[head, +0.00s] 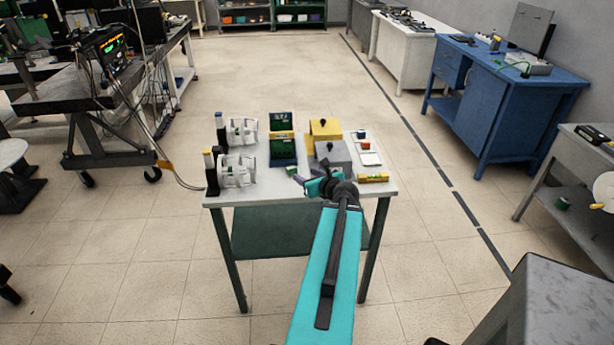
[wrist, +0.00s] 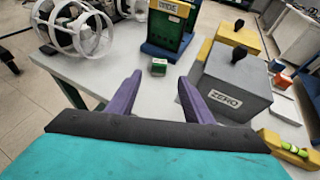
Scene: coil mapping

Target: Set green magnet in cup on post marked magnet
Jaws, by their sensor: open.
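A small block with a green top and pale sides (wrist: 159,67), which looks like the green magnet, sits on the table in front of the green-and-blue stand. My gripper (wrist: 158,82) is open and empty. Its two purple fingers point toward the block, which shows between and beyond the fingertips. In the head view my gripper (head: 299,180) is over the table's front middle. Two white ring coil assemblies, front (head: 236,171) and rear (head: 241,131), stand at the left of the table. I cannot make out which post is marked magnet, nor its cup.
The green-and-blue stand (head: 282,149) is at the back middle. A grey box marked ZERO (wrist: 226,92) stands close to the right finger, with a yellow box (head: 325,129) behind it. A yellow level (head: 373,178) lies at the front right. The table's front strip (head: 255,197) is clear.

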